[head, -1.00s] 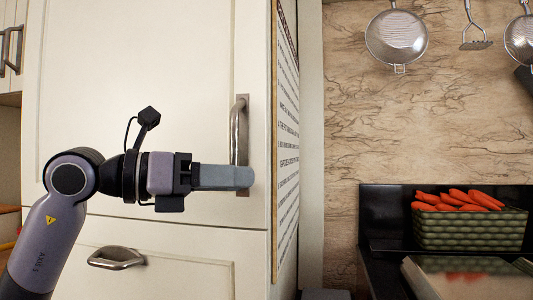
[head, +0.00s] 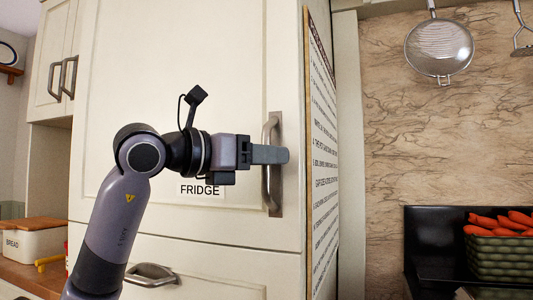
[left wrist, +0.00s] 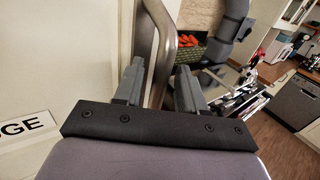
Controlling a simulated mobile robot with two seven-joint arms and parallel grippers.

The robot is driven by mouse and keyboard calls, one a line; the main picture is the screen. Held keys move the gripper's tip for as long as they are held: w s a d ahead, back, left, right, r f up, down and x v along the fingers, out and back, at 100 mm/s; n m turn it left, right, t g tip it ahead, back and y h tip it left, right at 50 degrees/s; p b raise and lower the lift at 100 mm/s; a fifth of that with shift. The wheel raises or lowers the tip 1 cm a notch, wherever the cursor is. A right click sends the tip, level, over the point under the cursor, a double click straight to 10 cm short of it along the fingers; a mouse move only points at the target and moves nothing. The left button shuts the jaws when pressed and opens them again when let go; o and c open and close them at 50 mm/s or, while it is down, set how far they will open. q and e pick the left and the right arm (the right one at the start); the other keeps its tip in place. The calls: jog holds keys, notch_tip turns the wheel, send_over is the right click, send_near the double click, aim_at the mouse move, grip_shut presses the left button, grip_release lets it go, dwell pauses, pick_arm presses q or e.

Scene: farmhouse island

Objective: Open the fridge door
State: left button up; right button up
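The fridge door (head: 200,80) is a tall cream panel marked with a FRIDGE label (head: 200,190), and it looks shut. Its upright metal handle (head: 272,190) is at the door's right edge. My left gripper (head: 270,155) is level with the middle of the handle and overlaps it in the head view. In the left wrist view, the handle (left wrist: 164,45) runs between the two separated fingers of the left gripper (left wrist: 158,90). A gap shows beside the handle, so the fingers look open around it. My right gripper is not visible.
A drawer with a metal handle (head: 150,275) is below the door. A board with writing (head: 322,150) covers the cabinet's right side. A basket of carrots (head: 502,255) stands at the right. A bread box (head: 32,240) is at the left.

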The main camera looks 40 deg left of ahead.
pick_arm(q)
jog(key=shift+w, duration=0.15)
grip_shut()
jog(key=shift+d, duration=0.1)
